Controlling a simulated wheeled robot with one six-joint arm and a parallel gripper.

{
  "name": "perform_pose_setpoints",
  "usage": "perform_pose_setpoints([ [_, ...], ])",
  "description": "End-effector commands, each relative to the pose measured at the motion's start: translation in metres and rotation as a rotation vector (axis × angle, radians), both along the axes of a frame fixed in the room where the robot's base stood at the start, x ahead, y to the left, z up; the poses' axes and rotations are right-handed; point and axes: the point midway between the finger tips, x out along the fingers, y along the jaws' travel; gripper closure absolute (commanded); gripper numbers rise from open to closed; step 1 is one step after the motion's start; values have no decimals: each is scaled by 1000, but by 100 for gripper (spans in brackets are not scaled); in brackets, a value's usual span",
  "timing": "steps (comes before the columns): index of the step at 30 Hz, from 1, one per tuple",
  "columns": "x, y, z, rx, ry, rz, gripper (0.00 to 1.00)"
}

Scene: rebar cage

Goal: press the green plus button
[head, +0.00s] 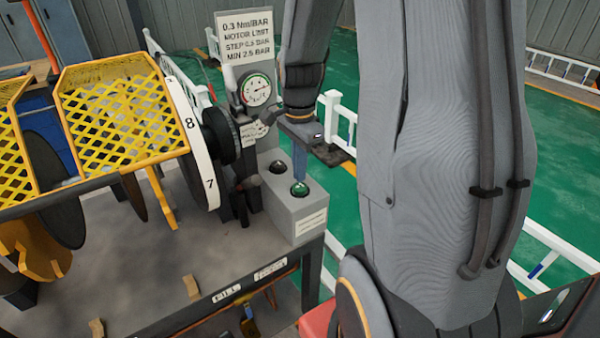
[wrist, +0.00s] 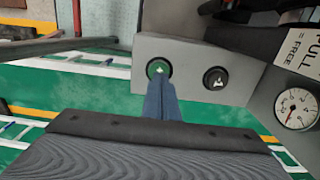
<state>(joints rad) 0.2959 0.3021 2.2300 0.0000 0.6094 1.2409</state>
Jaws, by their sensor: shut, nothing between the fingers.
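The green plus button (head: 300,189) sits on top of a grey control box (head: 306,217) at the right end of the bench. A dark button (head: 277,167) sits behind it on the same box. My gripper (head: 299,178) points down with its blue-grey fingers shut and empty, its tips right at the green button. In the wrist view the green button (wrist: 158,69) shows a white plus, and the fingertips (wrist: 160,80) overlap its near edge. I cannot tell whether they touch it. The dark button (wrist: 216,79) shows to its right, clear of the fingers.
A pressure gauge (head: 256,89) stands behind the box under a white sign (head: 246,35) about motor limit and bar steps. A white numbered dial (head: 193,140) and yellow mesh guards (head: 120,110) stand left of it. White railings (head: 341,120) cross the green floor behind.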

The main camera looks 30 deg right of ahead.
Motion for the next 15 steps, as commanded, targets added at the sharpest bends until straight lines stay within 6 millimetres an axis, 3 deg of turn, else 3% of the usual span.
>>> perform_pose_setpoints([
  [6,0,0,-17,0,1,0,100],
  [15,0,0,-20,0,0,0,100],
])
